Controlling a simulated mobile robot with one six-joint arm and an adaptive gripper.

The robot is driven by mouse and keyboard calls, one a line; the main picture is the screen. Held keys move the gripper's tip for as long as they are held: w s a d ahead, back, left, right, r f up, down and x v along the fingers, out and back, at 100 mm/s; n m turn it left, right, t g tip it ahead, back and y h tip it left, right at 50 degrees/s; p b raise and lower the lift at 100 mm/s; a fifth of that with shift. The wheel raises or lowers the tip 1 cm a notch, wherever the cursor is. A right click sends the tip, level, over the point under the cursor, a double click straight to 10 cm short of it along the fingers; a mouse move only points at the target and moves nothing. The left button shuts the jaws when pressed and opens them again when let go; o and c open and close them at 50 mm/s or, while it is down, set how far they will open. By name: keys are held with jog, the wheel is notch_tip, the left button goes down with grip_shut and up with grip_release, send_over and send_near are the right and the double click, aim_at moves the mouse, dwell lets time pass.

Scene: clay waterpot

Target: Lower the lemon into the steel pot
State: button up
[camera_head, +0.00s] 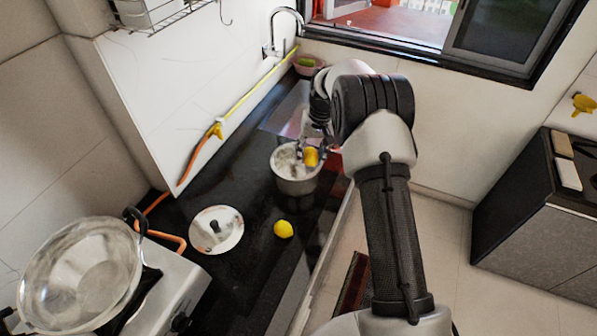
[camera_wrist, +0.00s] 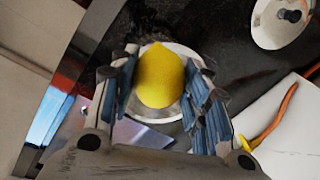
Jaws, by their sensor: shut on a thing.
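A yellow lemon (camera_wrist: 160,76) is held between the two fingers of my gripper (camera_wrist: 158,90) in the wrist view. In the head view the lemon (camera_head: 311,157) shows at my gripper (camera_head: 308,150), over the right part of the steel pot (camera_head: 296,186). The pot stands open on the dark counter. In the wrist view the pot's rim (camera_wrist: 205,66) shows behind the lemon, which hides much of the opening. I cannot tell how far the lemon is above or below the rim.
A second lemon (camera_head: 283,229) lies on the counter in front of the pot. A round lid with a dark knob (camera_head: 217,230) lies to its left. A large metal pan (camera_head: 82,272) sits on the stove at lower left. An orange hose (camera_head: 160,236) runs along the wall side.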

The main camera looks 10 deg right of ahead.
aim_at(294, 179)
jog(key=w+a+f, duration=0.2)
jog(key=w+a, duration=0.1)
jog(key=w+a+b, duration=0.1)
jog(key=w, duration=0.1)
jog(key=shift+w+a+f, duration=0.25)
jog(key=shift+a+f, duration=0.05)
jog(key=shift+f, duration=0.1)
dwell(0.5)
notch_tip(294, 179, down, 10)
jog(key=b, duration=0.6)
jog(key=shift+r, duration=0.25)
jog(key=shift+s+f, duration=0.1)
jog(key=shift+f, duration=0.1)
jog(key=shift+f+b, duration=0.3)
jog(key=shift+b, duration=0.15)
dwell(0.4)
jog(key=shift+f+b, duration=2)
jog(key=shift+f, duration=0.55)
dwell(1.2)
